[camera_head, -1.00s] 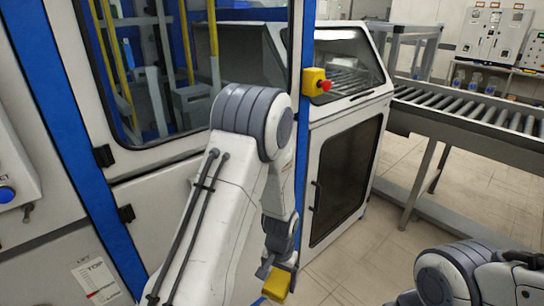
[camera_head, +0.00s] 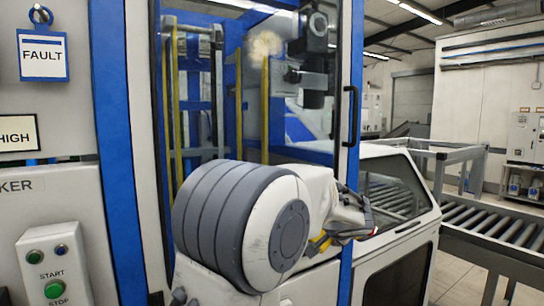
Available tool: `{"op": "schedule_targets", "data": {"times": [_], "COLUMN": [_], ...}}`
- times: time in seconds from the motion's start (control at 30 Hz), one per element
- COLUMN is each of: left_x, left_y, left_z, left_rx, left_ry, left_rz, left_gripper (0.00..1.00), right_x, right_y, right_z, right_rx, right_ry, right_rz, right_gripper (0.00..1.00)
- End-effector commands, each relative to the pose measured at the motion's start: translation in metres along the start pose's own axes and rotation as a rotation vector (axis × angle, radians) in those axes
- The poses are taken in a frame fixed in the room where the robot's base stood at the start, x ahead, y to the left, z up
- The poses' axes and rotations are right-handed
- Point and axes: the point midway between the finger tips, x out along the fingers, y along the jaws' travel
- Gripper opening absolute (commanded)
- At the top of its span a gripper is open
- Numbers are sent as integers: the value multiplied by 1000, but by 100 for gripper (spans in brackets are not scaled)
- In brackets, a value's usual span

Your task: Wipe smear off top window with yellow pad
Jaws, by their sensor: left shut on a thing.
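The top window (camera_head: 285,130) is a tall glass pane in a white and blue frame. A pale, roundish smear (camera_head: 264,45) shows high on it. My left arm crosses the lower centre, and its large grey joint covers the bottom of the window. My left gripper (camera_head: 332,236) is to the right of that joint, below and right of the smear and apart from it. It is shut on the yellow pad (camera_head: 320,243), of which only a small part shows. My right gripper is out of view.
A grey mechanism (camera_head: 313,60) shows at the pane's upper right; I cannot tell if it is a reflection. A black handle (camera_head: 352,115) is on the frame's right side. A roller conveyor (camera_head: 495,225) is at right. A start/stop panel (camera_head: 55,270) is lower left.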

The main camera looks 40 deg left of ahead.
Motion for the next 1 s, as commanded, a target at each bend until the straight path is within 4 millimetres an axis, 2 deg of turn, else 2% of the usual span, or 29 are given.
{"op": "schedule_targets", "data": {"times": [0.03,0.1,0.3,0.5,0.6,0.7,0.8,0.9,1.0], "left_x": [-18,-36,-99,-173,-211,-244,-270,-285,-292], "left_y": [-27,-58,-146,-233,-272,-303,-325,-338,-345], "left_z": [-22,-43,-93,-129,-140,-146,-148,-149,-148], "left_rx": [-16,-37,-86,-126,-137,-145,-150,-149,-149], "left_ry": [24,46,81,83,75,64,54,46,41], "left_rz": [-50,-122,-324,-514,-598,-665,-713,-743,-757], "left_gripper": [40,40,40,40,40,40,40,40,40], "right_x": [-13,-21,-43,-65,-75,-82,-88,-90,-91], "right_y": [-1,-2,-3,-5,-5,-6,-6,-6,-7], "right_z": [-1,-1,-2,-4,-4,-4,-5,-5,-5], "right_rx": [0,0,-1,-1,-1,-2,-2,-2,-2], "right_ry": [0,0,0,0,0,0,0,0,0], "right_rz": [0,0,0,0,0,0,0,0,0], "right_gripper": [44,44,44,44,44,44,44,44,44]}}
